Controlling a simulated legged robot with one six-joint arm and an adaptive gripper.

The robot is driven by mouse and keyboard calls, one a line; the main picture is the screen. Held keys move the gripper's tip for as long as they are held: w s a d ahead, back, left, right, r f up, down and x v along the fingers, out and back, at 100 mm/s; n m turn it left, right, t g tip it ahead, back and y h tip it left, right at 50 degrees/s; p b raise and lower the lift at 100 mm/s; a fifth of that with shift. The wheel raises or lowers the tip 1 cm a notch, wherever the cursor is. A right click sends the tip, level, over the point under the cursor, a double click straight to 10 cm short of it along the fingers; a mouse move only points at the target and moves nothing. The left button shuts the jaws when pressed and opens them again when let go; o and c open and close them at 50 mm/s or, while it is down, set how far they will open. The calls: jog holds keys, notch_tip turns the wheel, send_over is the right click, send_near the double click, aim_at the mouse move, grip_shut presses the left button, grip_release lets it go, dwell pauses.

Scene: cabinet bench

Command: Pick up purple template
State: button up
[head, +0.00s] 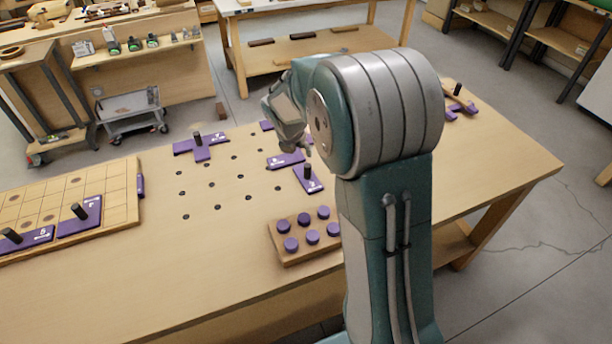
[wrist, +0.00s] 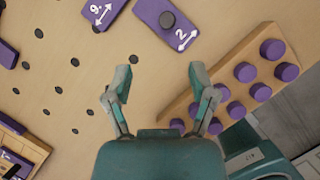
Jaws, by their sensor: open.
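Several purple templates lie on the wooden bench. In the wrist view, a purple template marked 2 (wrist: 165,18) with a black knob is ahead of my gripper (wrist: 160,80). A second purple template (wrist: 102,10) with a white number lies to its left. My gripper is open with nothing between its fingers. In the head view, the knobbed template (head: 308,179) lies left of my arm, and a flat one (head: 286,160) lies just behind it. A T-shaped template (head: 200,146) with a black knob lies further left.
A wooden block with several purple round pegs (head: 284,258) stands near the bench's front edge, and right of my gripper in the wrist view. A gridded wooden board (head: 95,185) with knobbed purple pieces is at left. Holes dot the bench (head: 150,270). More purple pieces (head: 462,106) lie at right.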

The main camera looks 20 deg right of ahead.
aim_at(307, 165)
jog(key=x, duration=0.3)
jog(key=d+x, duration=0.1)
jog(key=x, duration=0.2)
jog(key=shift+w+d+f, duration=0.1)
jog(key=shift+d+f, duration=0.05)
jog(key=x, duration=0.4)
jog(key=shift+a+f, duration=0.2)
jog(key=shift+a, duration=0.05)
jog(key=shift+d+f+n, duration=0.1)
jog(key=shift+f+n, duration=0.15)
jog(key=shift+n, duration=0.05)
jog(key=shift+d, duration=0.25)
grip_shut()
jog(key=shift+a, duration=0.1)
